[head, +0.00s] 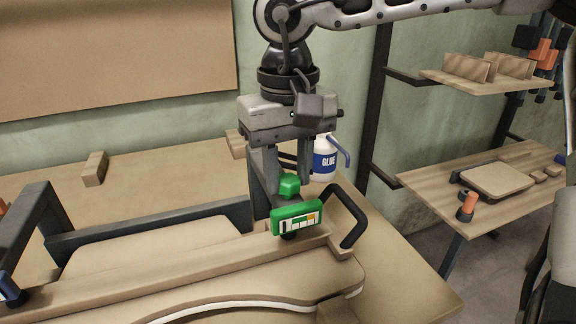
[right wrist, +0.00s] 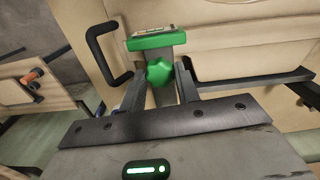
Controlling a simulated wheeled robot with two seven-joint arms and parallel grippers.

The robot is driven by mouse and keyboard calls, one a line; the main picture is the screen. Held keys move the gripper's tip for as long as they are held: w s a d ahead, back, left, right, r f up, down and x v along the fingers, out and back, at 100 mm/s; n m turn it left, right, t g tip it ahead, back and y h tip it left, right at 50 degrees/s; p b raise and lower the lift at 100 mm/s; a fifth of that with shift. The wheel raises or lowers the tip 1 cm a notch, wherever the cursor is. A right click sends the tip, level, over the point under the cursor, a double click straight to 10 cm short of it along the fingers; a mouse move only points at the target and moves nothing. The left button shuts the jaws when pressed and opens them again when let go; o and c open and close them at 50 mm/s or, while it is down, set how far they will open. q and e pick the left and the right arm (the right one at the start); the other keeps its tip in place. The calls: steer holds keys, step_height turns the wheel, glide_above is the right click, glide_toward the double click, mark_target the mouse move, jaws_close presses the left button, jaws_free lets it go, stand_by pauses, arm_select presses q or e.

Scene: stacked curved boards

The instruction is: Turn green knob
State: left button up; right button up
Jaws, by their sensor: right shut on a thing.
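The green knob (head: 289,186) sits on top of the dark clamp, just behind a green gauge box (head: 296,217) with a coloured scale. It also shows in the right wrist view (right wrist: 160,74). My right gripper (head: 287,180) points down over the knob. Its two fingers stand on either side of the knob and are shut on it; in the right wrist view the knob lies between the fingertips. My left gripper is in neither view.
Stacked curved boards (head: 170,250) lie in the press frame on the workbench. A black handle (head: 350,218) curves up right of the gauge. A glue bottle (head: 323,160) stands close behind the gripper. Shelves (head: 480,82) and a side table (head: 440,188) are at the right.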

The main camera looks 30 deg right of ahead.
mark_target(288, 179)
steer(key=shift+r, duration=0.1)
stand_by(0.4)
steer(key=o, duration=1)
steer(key=shift+c, duration=0.2)
step_height(288, 179, up, 16)
steer(key=p, duration=0.1)
